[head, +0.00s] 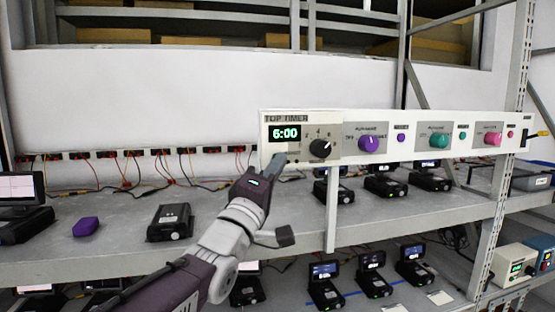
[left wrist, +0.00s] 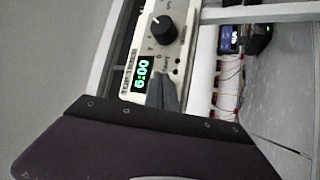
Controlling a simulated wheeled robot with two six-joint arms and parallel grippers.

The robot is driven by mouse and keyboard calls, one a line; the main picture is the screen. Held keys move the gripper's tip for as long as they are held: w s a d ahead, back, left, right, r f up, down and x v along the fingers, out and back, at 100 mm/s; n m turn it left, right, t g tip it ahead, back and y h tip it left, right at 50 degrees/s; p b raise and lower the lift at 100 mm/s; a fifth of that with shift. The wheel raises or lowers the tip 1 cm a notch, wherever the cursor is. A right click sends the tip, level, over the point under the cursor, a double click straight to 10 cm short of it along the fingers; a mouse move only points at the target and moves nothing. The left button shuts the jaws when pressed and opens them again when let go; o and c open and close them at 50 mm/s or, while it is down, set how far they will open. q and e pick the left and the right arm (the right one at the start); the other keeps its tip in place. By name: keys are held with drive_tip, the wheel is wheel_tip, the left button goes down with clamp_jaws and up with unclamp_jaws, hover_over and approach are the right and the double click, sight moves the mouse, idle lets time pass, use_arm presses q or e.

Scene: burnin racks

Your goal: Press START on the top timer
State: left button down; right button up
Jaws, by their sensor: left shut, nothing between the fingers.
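The top timer (head: 300,150) is a cream panel at the left end of a long control strip, labelled TOP TIMER. Its green display (head: 285,133) reads 6:00, and a black knob (head: 320,149) sits to the right of it. My left gripper (head: 279,160) is shut and empty, its tips at the panel's lower edge just under the display. In the left wrist view the fingers (left wrist: 161,92) overlap the panel beside the display (left wrist: 142,74), below the knob (left wrist: 163,28). The START button is not clearly visible; the fingers may cover it. I cannot tell whether they touch the panel.
The strip continues right with a purple knob (head: 369,143), a teal knob (head: 439,140) and a pink knob (head: 493,138). Several black devices stand on the shelf (head: 400,208) below. A purple block (head: 86,227) lies at left. A grey post (head: 332,215) stands right of my arm.

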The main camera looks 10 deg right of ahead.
use_arm(q)
drive_tip(key=shift+w, duration=0.35)
idle(0.5)
drive_tip(key=shift+s+b, duration=0.65)
drive_tip(key=shift+s, duration=0.15)
drive_tip(key=s+b, duration=0.3)
drive_tip(key=s, duration=0.2)
drive_tip(key=shift+d, duration=0.1)
